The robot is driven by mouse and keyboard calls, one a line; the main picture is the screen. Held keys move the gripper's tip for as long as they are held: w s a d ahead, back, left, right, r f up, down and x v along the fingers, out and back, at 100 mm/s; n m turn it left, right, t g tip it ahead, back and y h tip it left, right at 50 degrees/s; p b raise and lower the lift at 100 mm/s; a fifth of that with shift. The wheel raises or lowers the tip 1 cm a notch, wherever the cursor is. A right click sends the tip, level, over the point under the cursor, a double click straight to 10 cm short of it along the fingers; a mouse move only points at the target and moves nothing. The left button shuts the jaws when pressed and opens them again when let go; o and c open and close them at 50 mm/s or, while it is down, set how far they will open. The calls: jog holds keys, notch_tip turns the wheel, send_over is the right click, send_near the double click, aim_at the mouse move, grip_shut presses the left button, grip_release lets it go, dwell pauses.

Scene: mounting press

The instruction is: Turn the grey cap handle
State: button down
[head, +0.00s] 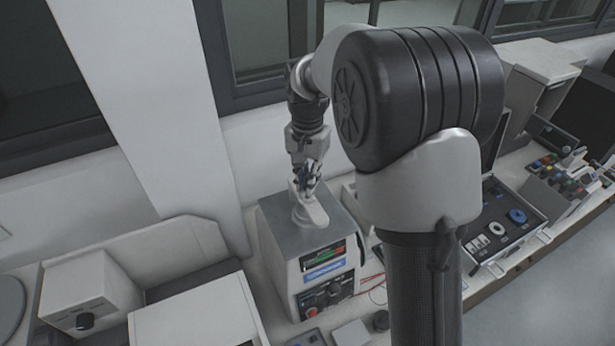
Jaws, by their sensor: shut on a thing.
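The mounting press (290,238) is a grey and white box with a display on its front, standing on the bench in the middle of the head view. The grey cap handle (311,214) sits on top of the press. My gripper (306,186) reaches down from above and is shut on the cap handle. The fingers partly hide the handle, and the exact contact is too small to make out.
My own arm covers much of the centre right. White machines (90,293) stand to the left of the press. An open case (503,225) with round parts lies to the right. Red cables (372,283) run beside the press. A window and wall are close behind.

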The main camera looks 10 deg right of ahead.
jog(key=n, duration=0.7)
jog(key=shift+p, duration=0.35)
jog(key=n, duration=0.7)
jog(key=shift+n, duration=0.4)
jog(key=n, duration=0.6)
jog(key=shift+p, duration=0.35)
jog(key=n, duration=0.7)
jog(key=c, duration=1.7)
grip_release()
